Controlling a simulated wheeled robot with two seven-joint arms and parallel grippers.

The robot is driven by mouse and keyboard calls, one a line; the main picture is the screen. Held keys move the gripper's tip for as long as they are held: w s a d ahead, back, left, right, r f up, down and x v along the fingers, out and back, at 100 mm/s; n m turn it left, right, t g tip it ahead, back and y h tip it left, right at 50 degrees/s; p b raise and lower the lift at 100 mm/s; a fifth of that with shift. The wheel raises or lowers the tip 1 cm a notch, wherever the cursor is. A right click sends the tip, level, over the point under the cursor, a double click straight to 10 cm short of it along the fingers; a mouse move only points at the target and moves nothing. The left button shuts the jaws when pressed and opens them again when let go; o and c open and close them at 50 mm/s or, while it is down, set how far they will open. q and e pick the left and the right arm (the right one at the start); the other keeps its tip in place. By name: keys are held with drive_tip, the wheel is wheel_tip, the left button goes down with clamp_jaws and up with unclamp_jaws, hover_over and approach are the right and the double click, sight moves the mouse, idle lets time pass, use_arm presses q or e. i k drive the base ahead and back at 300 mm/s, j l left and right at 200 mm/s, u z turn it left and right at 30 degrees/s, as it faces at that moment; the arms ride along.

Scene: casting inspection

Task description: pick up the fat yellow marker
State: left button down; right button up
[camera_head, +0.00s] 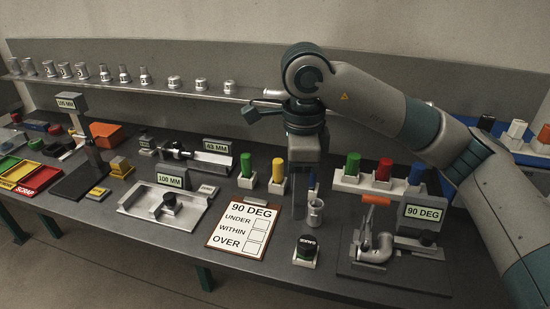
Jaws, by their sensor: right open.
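The fat yellow marker (278,170) stands upright in a small white holder (277,187) near the middle of the bench. My right gripper (299,214) points down just to the right of the yellow marker, apart from it in the picture. It is open, though its fingers overlap from this angle and the gap between them is hard to see. Nothing visible is held in it. My left gripper is out of view.
A green marker (245,164) stands left of the yellow one. A metal cup (315,212) stands close to my right fingertips. A clipboard (242,227) and a black-capped stamp (306,250) lie in front. A white rack (351,183) with thick markers is at right.

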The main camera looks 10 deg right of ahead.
sight(277, 163)
drive_tip(key=i, duration=1.05)
